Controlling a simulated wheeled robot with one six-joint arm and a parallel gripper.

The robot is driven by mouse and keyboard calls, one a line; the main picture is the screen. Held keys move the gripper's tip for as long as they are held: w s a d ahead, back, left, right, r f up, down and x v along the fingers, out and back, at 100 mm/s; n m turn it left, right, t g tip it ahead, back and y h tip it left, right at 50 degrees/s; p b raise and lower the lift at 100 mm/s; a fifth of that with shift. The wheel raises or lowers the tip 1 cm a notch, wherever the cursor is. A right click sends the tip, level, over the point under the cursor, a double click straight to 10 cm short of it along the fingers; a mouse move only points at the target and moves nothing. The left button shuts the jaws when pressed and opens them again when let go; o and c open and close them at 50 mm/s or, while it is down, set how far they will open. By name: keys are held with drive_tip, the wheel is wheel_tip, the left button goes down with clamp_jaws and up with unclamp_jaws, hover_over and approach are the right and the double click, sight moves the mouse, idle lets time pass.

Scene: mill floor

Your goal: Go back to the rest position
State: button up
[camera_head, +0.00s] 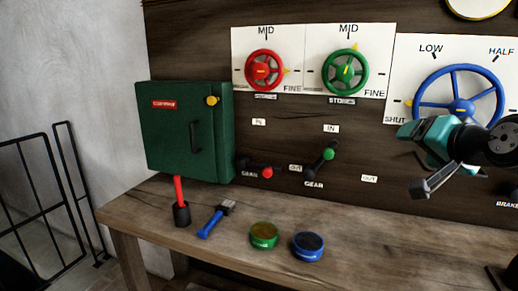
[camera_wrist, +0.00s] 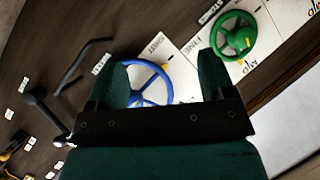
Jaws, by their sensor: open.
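My gripper (camera_head: 411,162) is at the right in the head view, in front of the board and just left of and below the blue handwheel (camera_head: 461,106). Its jaws are apart with nothing between them. In the wrist view my gripper (camera_wrist: 162,70) shows two dark green fingers spread wide. The blue wheel (camera_wrist: 152,84) shows between and behind them, and I cannot tell whether they touch it. The blue wheel's yellow pointer is at the left, by SHUT.
A red wheel (camera_head: 265,70) and a green wheel (camera_head: 345,70) are on the board. Two gear levers (camera_head: 267,172) (camera_head: 328,154) stick out below. The bench (camera_head: 185,243) holds a brush (camera_head: 216,219), a black cup (camera_head: 181,215), and green (camera_head: 264,235) and blue (camera_head: 308,246) tins. A green cabinet (camera_head: 180,125) stands left.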

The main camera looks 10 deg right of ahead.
drive_tip(key=s+a+f+n+g+y+p, duration=0.25)
drive_tip(key=a+n+g+y, duration=0.35)
drive_tip(key=a, duration=0.8)
drive_tip(key=s+a+f+n+g+p, duration=0.1)
drive_tip(key=s+a+f+n+g, duration=0.2)
drive_tip(key=s+a+n+g, duration=0.4)
drive_tip(key=s+a+n, duration=0.3)
drive_tip(key=s+a, duration=0.1)
drive_tip(key=s, duration=0.3)
drive_tip(key=shift+s+g, duration=0.35)
drive_tip(key=shift+g, duration=0.05)
drive_tip(key=shift+s+f, duration=0.1)
drive_tip(key=shift+s, duration=0.2)
drive_tip(key=shift+c, duration=0.2)
